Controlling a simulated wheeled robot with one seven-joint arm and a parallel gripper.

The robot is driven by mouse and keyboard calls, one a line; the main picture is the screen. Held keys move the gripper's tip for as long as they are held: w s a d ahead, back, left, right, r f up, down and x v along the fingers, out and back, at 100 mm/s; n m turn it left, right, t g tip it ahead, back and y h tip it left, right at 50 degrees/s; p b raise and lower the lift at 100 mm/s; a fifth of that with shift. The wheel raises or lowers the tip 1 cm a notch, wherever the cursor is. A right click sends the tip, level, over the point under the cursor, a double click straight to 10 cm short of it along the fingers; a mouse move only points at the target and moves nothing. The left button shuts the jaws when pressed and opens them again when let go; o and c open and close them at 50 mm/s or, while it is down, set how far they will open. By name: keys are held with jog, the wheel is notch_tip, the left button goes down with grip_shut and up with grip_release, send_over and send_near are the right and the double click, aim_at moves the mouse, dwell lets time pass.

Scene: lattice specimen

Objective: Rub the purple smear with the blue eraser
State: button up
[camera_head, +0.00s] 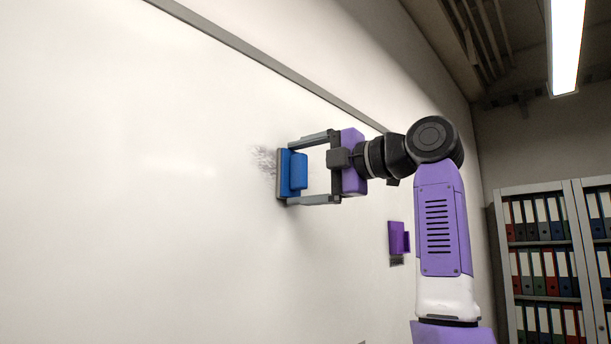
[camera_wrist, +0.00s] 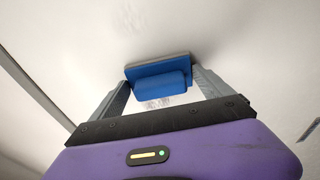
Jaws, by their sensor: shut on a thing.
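The blue eraser (camera_head: 293,173) has a grey pad on the side facing the whiteboard (camera_head: 130,180). My gripper (camera_head: 283,173) is shut on the eraser, with one finger above it and one below it in the head view. The pad is at the board's surface; I cannot tell for certain whether it touches. The smear (camera_head: 264,158) is a faint greyish-purple patch just left of the eraser, and part of it may be hidden behind the eraser. The wrist view also shows the eraser (camera_wrist: 160,82) between both fingers, with faint marks (camera_wrist: 158,103) on the board beside it.
A purple eraser-like block (camera_head: 398,238) is on the board lower right, with a small dark patch under it. A grey frame (camera_head: 270,62) runs along the board's top edge. Shelves of binders (camera_head: 545,270) stand at the right. The board's left part is clear.

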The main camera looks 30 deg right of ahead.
aim_at(319, 179)
jog(key=shift+s+a+b, duration=0.3)
jog(key=shift+s+a, duration=0.2)
jog(key=shift+a, duration=1.05)
jog(key=shift+s+a+b, duration=0.35)
jog(key=shift+s+a, duration=0.15)
jog(key=shift+a, duration=1.05)
jog(key=shift+s+a+b, duration=0.3)
jog(key=shift+s+a, duration=0.2)
jog(key=shift+a, duration=1.05)
jog(key=shift+s+a, duration=0.1)
jog(key=shift+a, duration=0.1)
jog(key=shift+r+p, duration=0.4)
jog(key=shift+p, duration=0.1)
jog(key=shift+w+d+p, duration=0.4)
jog(key=shift+d+p, duration=0.2)
jog(key=shift+d, duration=0.55)
jog(key=shift+w+d+p, duration=0.4)
jog(key=shift+d+p, duration=0.15)
jog(key=shift+d, duration=0.6)
jog(key=shift+w+d+p, duration=0.4)
jog(key=shift+d+p, duration=0.2)
jog(key=shift+d, duration=0.55)
